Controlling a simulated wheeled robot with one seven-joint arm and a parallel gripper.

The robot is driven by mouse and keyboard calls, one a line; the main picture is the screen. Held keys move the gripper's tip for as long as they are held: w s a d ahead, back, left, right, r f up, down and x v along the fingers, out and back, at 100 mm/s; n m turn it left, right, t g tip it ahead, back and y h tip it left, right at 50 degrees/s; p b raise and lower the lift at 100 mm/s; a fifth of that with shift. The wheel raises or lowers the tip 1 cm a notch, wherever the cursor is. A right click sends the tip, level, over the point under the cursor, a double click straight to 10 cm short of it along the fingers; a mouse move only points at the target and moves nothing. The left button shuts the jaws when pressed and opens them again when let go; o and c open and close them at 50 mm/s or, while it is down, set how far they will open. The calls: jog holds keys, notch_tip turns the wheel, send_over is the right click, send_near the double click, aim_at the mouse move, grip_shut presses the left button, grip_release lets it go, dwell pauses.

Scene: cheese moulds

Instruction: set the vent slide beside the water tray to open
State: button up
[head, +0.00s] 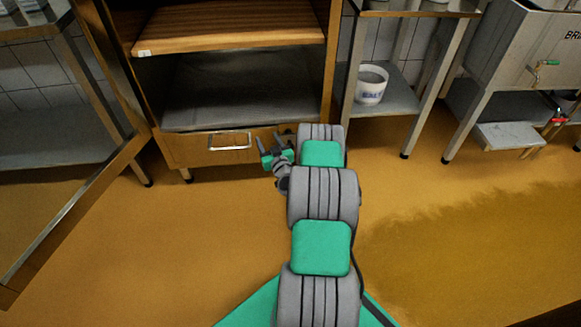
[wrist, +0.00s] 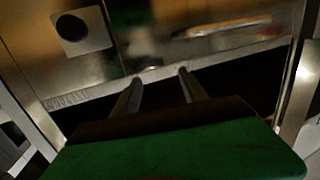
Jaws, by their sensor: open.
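The water tray (head: 204,151) appears as the wooden-fronted drawer with a metal handle, low in the cabinet. To its right, a small dark fitting (head: 289,131) is partly hidden behind my arm. In the wrist view a light square plate with a dark round spot (wrist: 72,27) shows at the upper left; it may be the vent slide, but its setting cannot be told. My gripper (head: 270,144) is in front of the cabinet's lower right front. In the wrist view its fingers (wrist: 160,77) are apart with nothing between them.
The cabinet has a wooden shelf (head: 230,38) and a grey lower shelf (head: 235,95). A steel table with a white bucket (head: 370,86) stands to the right, and a brine tank (head: 525,50) beyond it. The floor in front is clear.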

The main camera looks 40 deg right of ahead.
aim_at(290, 144)
jog(key=s+d+f+m+g+h+b, duration=0.1)
jog(key=s+d+f+m+h+b, duration=0.2)
jog(key=s+d+f, duration=0.45)
jog(key=shift+h, duration=0.7)
jog(key=w, duration=0.2)
jog(key=w+d+f, duration=0.1)
jog(key=w, duration=0.1)
jog(key=w+d+f+b, duration=0.1)
jog(key=w, duration=0.1)
jog(key=shift+w+d, duration=0.1)
jog(key=shift+d, duration=0.1)
jog(key=shift+c, duration=0.2)
grip_shut()
